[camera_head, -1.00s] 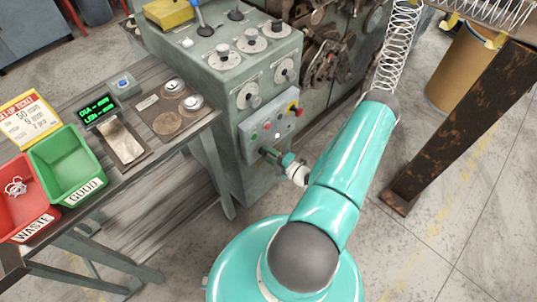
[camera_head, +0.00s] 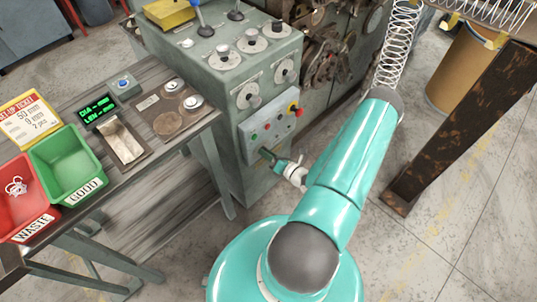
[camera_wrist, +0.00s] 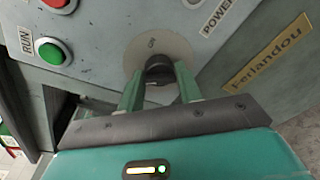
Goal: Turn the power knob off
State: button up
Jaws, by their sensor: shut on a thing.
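The power knob (camera_wrist: 158,69) is a dark round knob on a pale disc on the grey cabinet front, below the POWER label (camera_wrist: 216,14) in the wrist view. My gripper (camera_wrist: 157,79) has its two green fingers on either side of the knob and is shut on it. In the head view my gripper (camera_head: 268,157) reaches the lower part of the control panel (camera_head: 262,134). The knob is too small and covered there to make out. Part of the disc's marking shows above the knob, but I cannot tell which way the knob points.
A green RUN button (camera_wrist: 51,51) sits left of the knob, with a red button (camera_wrist: 57,3) above it. A red emergency button (camera_head: 295,109) is at the panel's upper right. A bench (camera_head: 170,170) with bins stands left, and a rusty leg (camera_head: 455,120) stands right.

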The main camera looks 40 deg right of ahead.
jog(key=shift+a+r+n, duration=0.1)
jog(key=shift+a+n, duration=0.05)
jog(key=shift+n, duration=1.05)
jog(key=o, duration=0.9)
jog(key=shift+o, duration=0.2)
jog(key=shift+s, duration=0.1)
jog(key=s+r, duration=0.1)
jog(key=s, duration=1.2)
jog(key=shift+s+d+r, duration=0.2)
jog(key=shift+s+r, duration=0.05)
jog(key=shift+r, duration=0.1)
